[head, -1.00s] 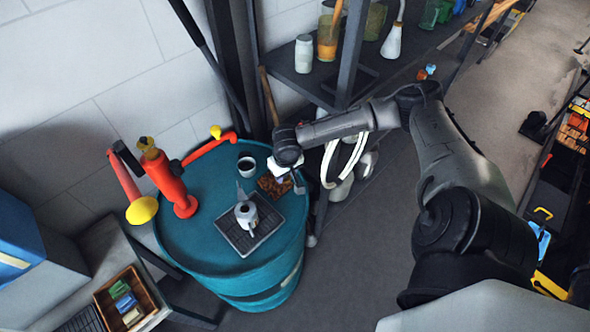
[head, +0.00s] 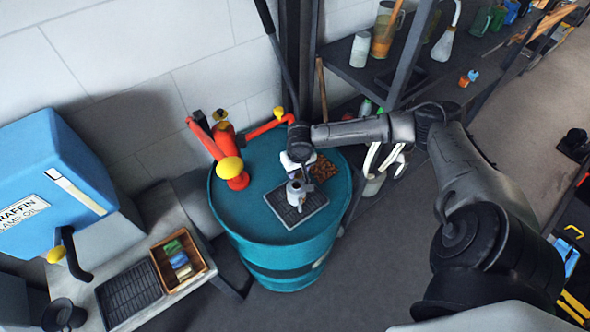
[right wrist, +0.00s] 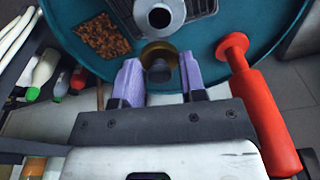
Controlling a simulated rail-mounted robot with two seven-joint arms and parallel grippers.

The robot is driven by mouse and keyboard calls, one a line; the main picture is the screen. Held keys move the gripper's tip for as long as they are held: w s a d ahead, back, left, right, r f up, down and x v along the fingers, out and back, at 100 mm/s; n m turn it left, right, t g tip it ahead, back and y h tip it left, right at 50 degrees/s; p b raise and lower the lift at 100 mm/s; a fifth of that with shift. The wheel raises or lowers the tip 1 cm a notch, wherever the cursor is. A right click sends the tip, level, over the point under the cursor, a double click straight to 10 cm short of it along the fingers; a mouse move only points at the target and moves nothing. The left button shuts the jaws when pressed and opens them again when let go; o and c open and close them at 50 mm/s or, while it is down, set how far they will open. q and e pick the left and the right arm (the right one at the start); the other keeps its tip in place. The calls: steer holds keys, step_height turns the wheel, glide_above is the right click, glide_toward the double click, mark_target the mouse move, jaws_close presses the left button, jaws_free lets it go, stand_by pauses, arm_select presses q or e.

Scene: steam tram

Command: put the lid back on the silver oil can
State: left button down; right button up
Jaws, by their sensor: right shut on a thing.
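The silver oil can (head: 297,193) stands upright on a dark ribbed tray (head: 318,205) on the blue-green drum (head: 250,205). In the right wrist view, the can (right wrist: 160,14) shows its dark open mouth at the top edge. My right gripper (right wrist: 161,72) has its purple fingers shut on the lid, a brass-coloured disc with a dark knob (right wrist: 159,66). In the head view, the right gripper (head: 298,158) is over the drum just behind the can and hides the lid. I cannot tell whether the lid still touches the drum. My left gripper is not in view.
A red lever fitting with a yellow knob (head: 231,167) stands left of the gripper. A brown granular patch (head: 322,170) lies right of it. A shelf post (head: 410,55) rises to the right. A wooden box (head: 180,262) sits on the bench at lower left.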

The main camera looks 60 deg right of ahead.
mark_target(297, 177)
steer(key=shift+a+f+b, duration=0.1)
steer(key=shift+f+b, duration=1.85)
steer(key=shift+b, duration=0.6)
steer(key=shift+f, duration=0.9)
steer(key=shift+p, duration=0.8)
steer(key=shift+f, duration=0.1)
steer(key=shift+p, duration=0.55)
steer(key=shift+f, duration=0.1)
steer(key=shift+f+p, duration=0.1)
steer(key=shift+p, duration=0.5)
